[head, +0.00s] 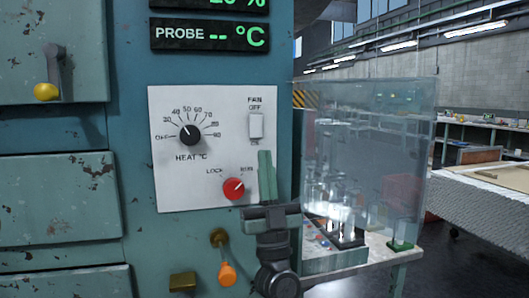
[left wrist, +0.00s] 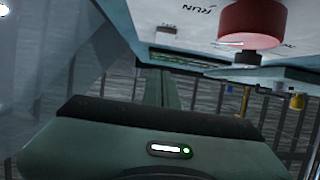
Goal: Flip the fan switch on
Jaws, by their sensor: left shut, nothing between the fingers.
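The fan switch (head: 256,126) is a white rocker on the white control panel (head: 205,165), below the words FAN OFF. From the head view I cannot tell which way it is tipped. My left gripper (head: 265,154) points upward with its fingers shut and empty. Its tips are just below and slightly right of the switch, with a small gap in the picture. My right gripper is not in view.
A red LOCK/RUN knob (head: 234,188) sits left of my fingers, also large in the left wrist view (left wrist: 252,22). A black heat dial (head: 190,133) is further left. A clear shield (head: 368,150) stands close on the right. An orange-tipped lever (head: 227,273) hangs below the panel.

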